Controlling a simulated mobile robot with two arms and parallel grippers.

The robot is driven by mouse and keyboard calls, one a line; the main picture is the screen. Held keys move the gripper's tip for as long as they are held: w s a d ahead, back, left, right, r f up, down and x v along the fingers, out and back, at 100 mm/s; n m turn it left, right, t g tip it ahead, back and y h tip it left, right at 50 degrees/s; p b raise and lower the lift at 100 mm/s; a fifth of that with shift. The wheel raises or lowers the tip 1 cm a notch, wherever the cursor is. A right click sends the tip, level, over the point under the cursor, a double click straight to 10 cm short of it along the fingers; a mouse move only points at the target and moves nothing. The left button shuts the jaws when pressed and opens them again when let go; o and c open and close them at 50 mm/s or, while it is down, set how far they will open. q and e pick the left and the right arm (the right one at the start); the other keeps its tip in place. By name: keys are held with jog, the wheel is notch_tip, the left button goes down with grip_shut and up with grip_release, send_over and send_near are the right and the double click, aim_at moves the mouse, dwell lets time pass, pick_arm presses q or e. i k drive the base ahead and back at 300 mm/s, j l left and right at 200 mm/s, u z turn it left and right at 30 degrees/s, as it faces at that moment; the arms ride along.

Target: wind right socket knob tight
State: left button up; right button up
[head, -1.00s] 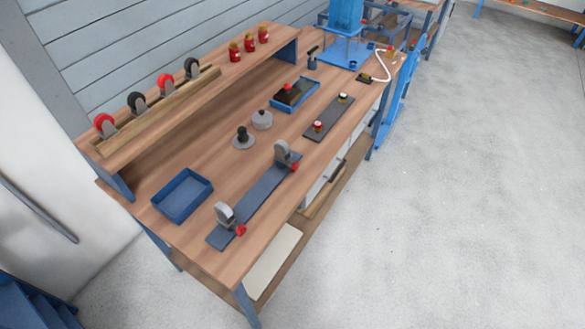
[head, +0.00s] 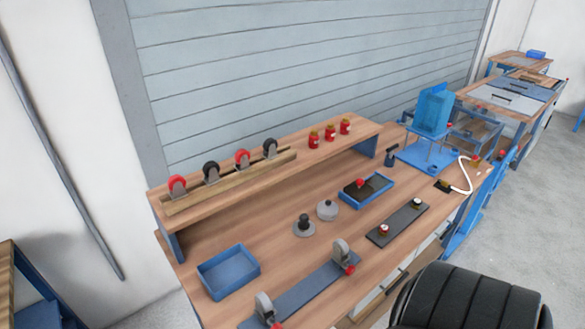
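A long grey plate (head: 306,293) lies along the front of the workbench and carries two upright grey holders. The right holder (head: 341,250) has a red knob (head: 350,269) at its lower front side. The left holder (head: 264,305) has another red knob (head: 275,326), partly cut off by the bottom edge. How tight either knob sits cannot be seen. Neither of my grippers is in view.
A blue tray (head: 228,271) stands left. A grey round lid-like piece (head: 327,210) and a black-knobbed piece (head: 304,226) stand mid-bench. A raised shelf (head: 275,177) runs behind. A black ribbed shape (head: 470,300), unidentified, hides part of the bench front.

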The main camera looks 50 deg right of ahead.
aim_at(350, 269)
jog(key=k+l+u, duration=0.15)
jog(key=l+u, duration=0.15)
jog(key=l, duration=0.3)
jog(key=k+l+u, duration=0.3)
jog(key=l, duration=0.25)
jog(key=k+l+u, duration=0.15)
jog(key=l+u, duration=0.15)
jog(key=l, duration=0.25)
jog(key=k+l+u, duration=0.3)
jog(key=l, duration=0.15)
jog(key=k+l+u, duration=0.3)
jog(key=k+l, duration=0.05)
